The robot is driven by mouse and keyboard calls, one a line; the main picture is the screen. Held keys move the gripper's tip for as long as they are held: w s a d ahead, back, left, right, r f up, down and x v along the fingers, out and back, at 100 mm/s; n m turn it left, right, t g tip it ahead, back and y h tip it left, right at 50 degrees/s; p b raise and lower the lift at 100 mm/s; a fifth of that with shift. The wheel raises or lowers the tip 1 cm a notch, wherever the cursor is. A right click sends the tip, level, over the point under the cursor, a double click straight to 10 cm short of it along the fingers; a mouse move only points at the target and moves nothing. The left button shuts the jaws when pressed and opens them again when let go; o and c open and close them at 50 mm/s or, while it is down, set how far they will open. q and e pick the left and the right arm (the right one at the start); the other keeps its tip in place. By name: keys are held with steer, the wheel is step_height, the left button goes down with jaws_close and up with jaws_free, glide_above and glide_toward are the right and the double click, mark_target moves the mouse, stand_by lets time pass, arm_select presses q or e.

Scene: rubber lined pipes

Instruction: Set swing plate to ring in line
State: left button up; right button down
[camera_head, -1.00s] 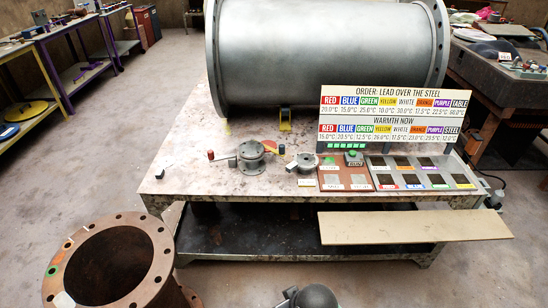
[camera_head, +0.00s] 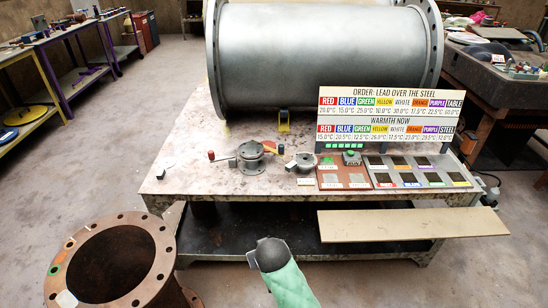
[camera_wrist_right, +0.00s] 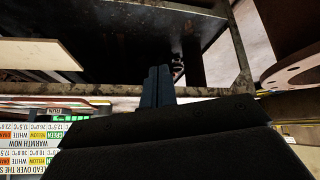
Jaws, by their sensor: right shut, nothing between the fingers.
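A grey flanged fitting (camera_head: 250,157) stands on the table in the head view. Which part is the swing plate and which the ring, I cannot tell at this size. A lower round grey piece with a dark knob (camera_head: 303,162) sits to the right. My right gripper (camera_wrist_right: 157,84) is shut and empty in the right wrist view, by the table's front side and apart from the fitting. My left gripper is not in view.
A large grey pipe (camera_head: 325,55) lies across the table's back. A sign board (camera_head: 395,112) and sample tiles (camera_head: 420,180) fill the right side. A pale board (camera_head: 410,224) juts from the front. A rusty flanged pipe (camera_head: 155,235) stands at front left.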

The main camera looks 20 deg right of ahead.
steer(key=w+d+r+m+t+h, duration=0.1)
steer(key=w+d+r+m+h, duration=0.15)
steer(key=w, duration=0.65)
steer(key=w+d+r+m+t+h, duration=0.1)
steer(key=w+r+h, duration=0.15)
steer(key=w, duration=0.65)
steer(key=m+t+h, duration=0.4)
steer(key=m+h, duration=0.3)
glide_toward(283, 150)
steer(key=shift+n, duration=0.25)
steer(key=p+x, duration=0.2)
steer(key=x, duration=0.1)
steer(key=p+x, duration=0.1)
steer(key=x, duration=0.1)
steer(key=shift+w+a+f+p, duration=0.1)
steer(key=shift+w+a+p, duration=0.3)
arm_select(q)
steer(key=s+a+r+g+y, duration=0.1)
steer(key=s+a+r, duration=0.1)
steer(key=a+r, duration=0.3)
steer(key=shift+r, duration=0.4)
arm_select(e)
steer(key=shift+w+d+f, duration=0.15)
steer(key=shift+w+d, duration=0.25)
steer(key=shift+d, duration=0.05)
